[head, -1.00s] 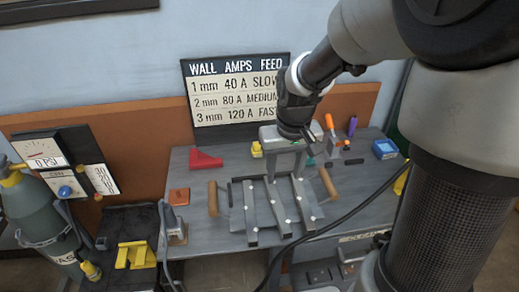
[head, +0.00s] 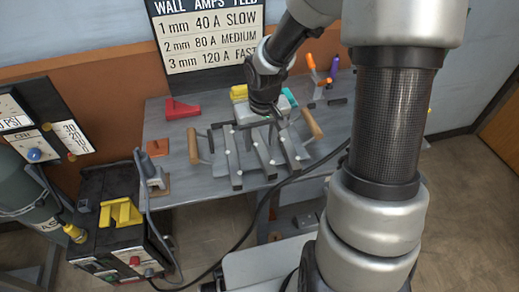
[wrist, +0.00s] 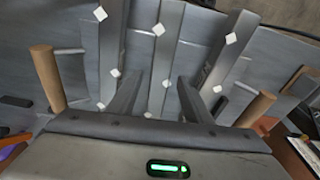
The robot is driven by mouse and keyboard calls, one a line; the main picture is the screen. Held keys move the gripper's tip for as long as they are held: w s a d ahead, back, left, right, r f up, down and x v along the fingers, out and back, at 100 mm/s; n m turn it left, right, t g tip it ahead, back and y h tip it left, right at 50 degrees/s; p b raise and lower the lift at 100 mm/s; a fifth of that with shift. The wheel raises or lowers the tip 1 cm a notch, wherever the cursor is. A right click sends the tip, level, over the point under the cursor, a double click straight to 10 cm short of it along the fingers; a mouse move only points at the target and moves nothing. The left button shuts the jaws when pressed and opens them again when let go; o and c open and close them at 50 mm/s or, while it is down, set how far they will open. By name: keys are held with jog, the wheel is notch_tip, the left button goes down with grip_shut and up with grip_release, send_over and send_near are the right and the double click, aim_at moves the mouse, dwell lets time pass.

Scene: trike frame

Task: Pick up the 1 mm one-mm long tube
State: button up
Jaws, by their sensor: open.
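Several grey metal tubes with white diamond marks lie side by side in a fixture on the workbench; in the head view the middle one (head: 261,152) sits under my gripper (head: 268,124). In the wrist view the tubes run away from my gripper (wrist: 158,80), with a middle tube (wrist: 164,60) between and beyond its fingers. The fingers are apart and nothing shows held between them. No thickness label is readable on the tubes, so I cannot tell which is the 1 mm long tube. My gripper and arm hide part of the fixture's far side.
Wooden handles flank the fixture, left (head: 193,146) and right (head: 312,123). A red block (head: 181,108), an orange pad (head: 157,147) and a yellow block (head: 239,93) lie on the workbench (head: 165,190). A black cable (head: 268,198) runs across its front.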

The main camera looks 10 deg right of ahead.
jog(key=shift+f, duration=0.1)
grip_shut()
